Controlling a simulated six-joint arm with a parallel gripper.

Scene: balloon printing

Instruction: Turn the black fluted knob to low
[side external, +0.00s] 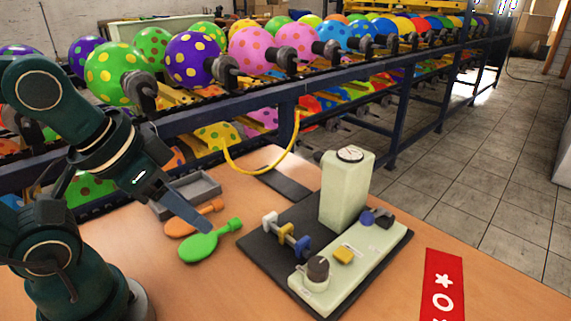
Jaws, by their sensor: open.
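The black fluted knob (318,268) stands on a round pale base at the near end of the pale green machine (345,200). Its pointer and setting are too small to read. A white round dial (350,154) sits on top of the machine's tower. My gripper (135,208) is at the left, open, with its fingers spread wide and pointing down toward the table. It is well to the left of the knob and apart from it. Nothing shows between its fingers. One finger crosses in front of the tray and paddle area.
A stand with small coloured rollers (287,236) is beside the knob. A red card (443,288) lies right. Balloon racks stand behind.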

